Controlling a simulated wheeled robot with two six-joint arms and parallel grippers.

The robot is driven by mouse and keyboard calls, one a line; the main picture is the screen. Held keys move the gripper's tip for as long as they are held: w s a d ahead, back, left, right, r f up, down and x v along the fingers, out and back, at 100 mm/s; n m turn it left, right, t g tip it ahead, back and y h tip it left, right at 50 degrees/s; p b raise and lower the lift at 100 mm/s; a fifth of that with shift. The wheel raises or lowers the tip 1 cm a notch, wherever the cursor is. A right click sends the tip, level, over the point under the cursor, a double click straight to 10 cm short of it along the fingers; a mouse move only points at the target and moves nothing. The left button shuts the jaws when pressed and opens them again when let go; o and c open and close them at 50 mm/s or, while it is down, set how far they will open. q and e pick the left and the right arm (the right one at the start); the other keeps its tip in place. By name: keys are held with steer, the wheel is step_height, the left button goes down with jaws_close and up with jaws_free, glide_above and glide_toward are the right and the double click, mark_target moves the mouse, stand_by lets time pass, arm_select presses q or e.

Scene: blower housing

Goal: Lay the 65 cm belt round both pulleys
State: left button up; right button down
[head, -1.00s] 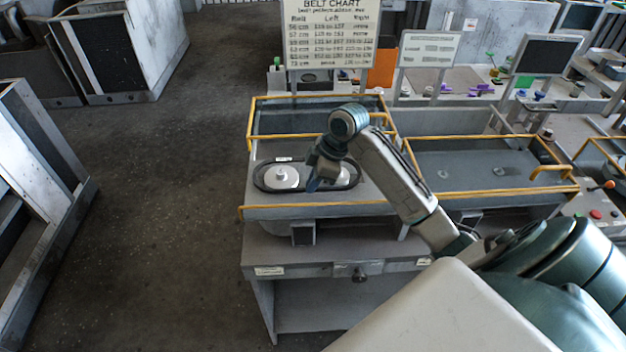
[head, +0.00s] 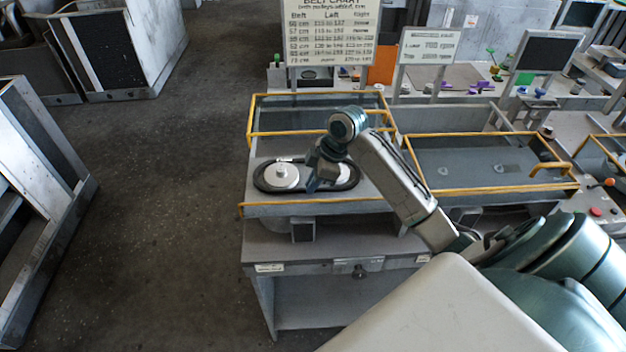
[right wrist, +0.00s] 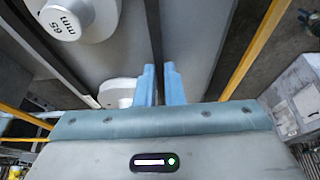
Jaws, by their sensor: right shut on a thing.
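The left pulley (head: 282,176), a pale disc with a raised hub, and the right pulley (head: 343,173), partly hidden by my arm, sit on the grey housing deck. The dark belt (head: 262,186) shows as a long oval around the outside of both pulleys; whether it is seated in them I cannot tell. In the right wrist view a pulley (right wrist: 75,18) marked 65 mm is at top left. My right gripper (head: 316,187) is low over the deck between the pulleys. Its blue fingers (right wrist: 160,84) are shut on a dark strip of belt (right wrist: 155,32). My left gripper is not in view.
Yellow rails (head: 320,206) edge the deck at front and back. A belt chart (head: 329,35) stands behind it. A second yellow-railed bay (head: 480,170) lies to the right. The floor (head: 170,220) to the left is clear.

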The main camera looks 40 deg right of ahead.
steer(key=c, duration=1.5)
jaws_free()
steer(key=shift+o, duration=0.2)
steer(key=shift+r+p, duration=1.25)
steer(key=shift+p, duration=0.05)
steer(key=shift+r, duration=1.4)
step_height(320, 180, up, 2)
steer(key=shift+r, duration=0.1)
